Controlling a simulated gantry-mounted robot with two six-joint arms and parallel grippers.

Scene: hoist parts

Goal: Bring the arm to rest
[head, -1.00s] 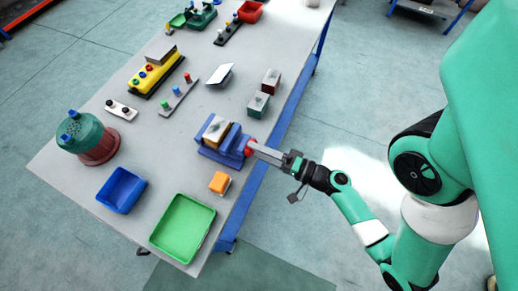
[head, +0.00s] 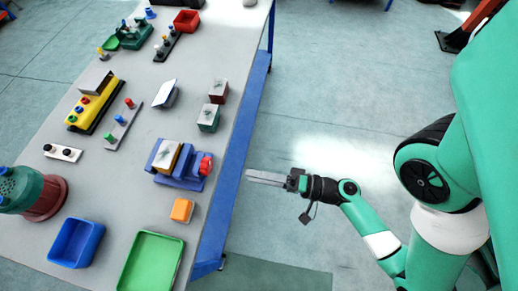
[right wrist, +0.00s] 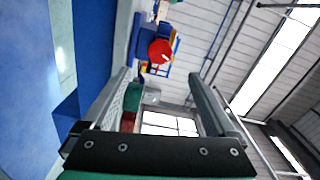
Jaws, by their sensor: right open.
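My right gripper (head: 266,178) is in the head view, off the right side of the table (head: 226,140) and over the floor. It is empty and apart from everything. In the right wrist view its two fingers (right wrist: 170,105) stand wide apart with nothing between them. The blue vise-like fixture (head: 182,170) with its red end (head: 206,164) sits on the table to the left of the gripper. The red end also shows in the right wrist view (right wrist: 160,51). My left gripper is not in view.
An orange block (head: 181,210), a blue bin (head: 76,242) and a green tray (head: 152,262) lie at the near end of the table. Green and dark red blocks (head: 208,118) stand near its right edge. The floor (head: 300,120) right of the table is clear.

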